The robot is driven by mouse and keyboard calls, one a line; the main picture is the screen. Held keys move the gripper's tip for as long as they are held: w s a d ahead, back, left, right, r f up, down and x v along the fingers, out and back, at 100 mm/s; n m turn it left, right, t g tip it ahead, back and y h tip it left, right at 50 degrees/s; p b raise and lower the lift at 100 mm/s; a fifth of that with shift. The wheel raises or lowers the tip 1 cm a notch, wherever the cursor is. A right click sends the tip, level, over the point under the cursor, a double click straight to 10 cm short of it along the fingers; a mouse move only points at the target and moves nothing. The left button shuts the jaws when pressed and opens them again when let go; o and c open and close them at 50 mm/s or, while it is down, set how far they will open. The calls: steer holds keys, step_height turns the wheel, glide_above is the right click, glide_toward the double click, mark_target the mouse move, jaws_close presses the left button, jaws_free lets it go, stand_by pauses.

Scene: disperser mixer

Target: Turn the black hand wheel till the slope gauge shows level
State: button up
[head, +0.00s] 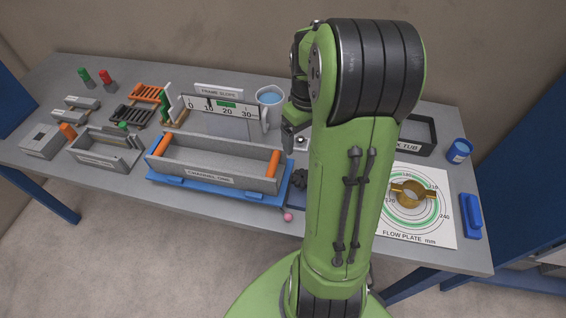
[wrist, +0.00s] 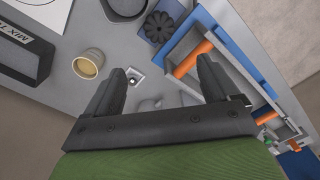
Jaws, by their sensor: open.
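The black hand wheel (head: 299,179) shows at the right end of the casting tray, partly hidden behind my arm in the head view. In the wrist view the lobed black wheel (wrist: 159,27) is near the top, beyond the fingertips. My gripper (wrist: 167,68) is open and empty, with the wheel apart from it. In the head view only part of the gripper (head: 291,132) shows beside my arm. The slope gauge (head: 220,106) stands behind the tray, marked 0 to 30 with a green band near 20. A dark pointer seems to stand near 10, left of the green band.
The grey casting tray (head: 212,180) with orange bars sits on a blue base (head: 215,192). A jug (head: 269,97) stands behind it. A tub (head: 418,145), flow plate (head: 394,231) and blue jar (head: 459,150) are at right. A pink ball (head: 288,217) is at the front edge.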

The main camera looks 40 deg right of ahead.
mark_target(301, 175)
step_height(301, 175, down, 15)
steer(key=shift+s+f+b, duration=0.15)
steer(key=shift+f+b, duration=0.05)
steer(key=shift+b, duration=1)
steer(key=c, duration=1.1)
steer(key=shift+o, duration=0.2)
